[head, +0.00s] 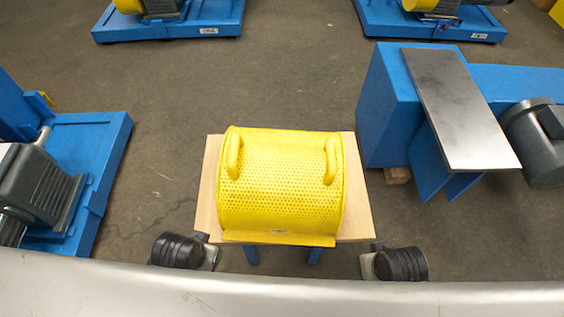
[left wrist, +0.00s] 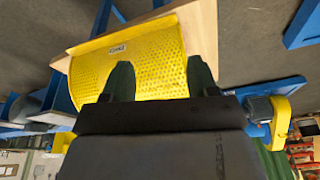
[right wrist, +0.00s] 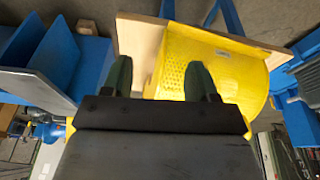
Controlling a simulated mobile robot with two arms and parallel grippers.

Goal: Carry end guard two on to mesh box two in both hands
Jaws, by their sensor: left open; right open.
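A yellow perforated guard (head: 280,190) with a rounded top and two handles lies on a small wooden-topped stand (head: 206,200) in front of me. A small label sits on its near flange. My left gripper (head: 208,240) is at the stand's near left corner, apart from the guard. In the left wrist view its fingers (left wrist: 162,78) are open and empty, with the guard (left wrist: 150,55) beyond them. My right gripper (head: 372,246) is at the near right corner. In the right wrist view its fingers (right wrist: 160,75) are open and empty, with the guard (right wrist: 230,75) beyond. I cannot tell which thing is mesh box two.
A blue machine (head: 385,110) with a grey plate (head: 455,100) and a motor (head: 540,140) stands to the right. Another blue base (head: 95,150) with a motor stands at the left. Two more blue bases (head: 170,28) (head: 430,25) are at the back. Grey floor (head: 270,80) between them is clear.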

